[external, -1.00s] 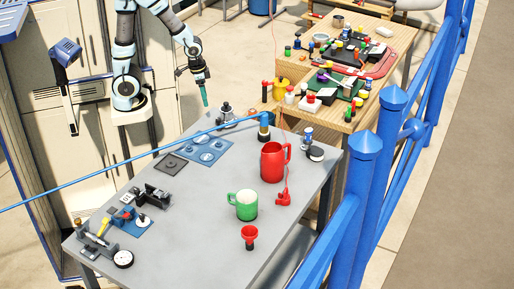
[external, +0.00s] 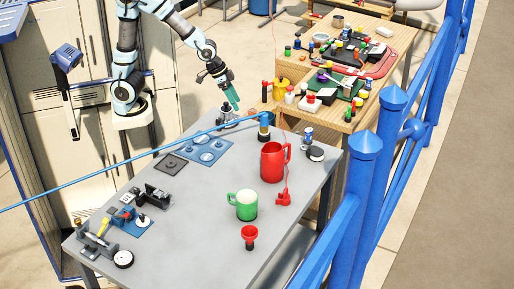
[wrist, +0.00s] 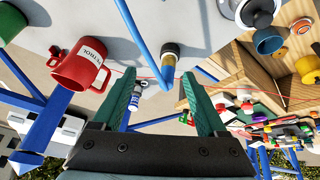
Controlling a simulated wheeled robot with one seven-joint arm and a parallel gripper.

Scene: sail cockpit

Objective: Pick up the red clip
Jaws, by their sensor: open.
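The red clip (external: 283,199) lies on the grey table, at the end of a thin red cord, just below the red mug (external: 272,162) in the external view. My gripper (external: 235,108) has teal fingers and hangs above the far end of the table, well away from the clip. In the wrist view my gripper (wrist: 160,80) is open, with nothing held between its fingers.
A blue railing (external: 360,190) runs along the right. A cluttered wooden workbench (external: 356,122) stands behind.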

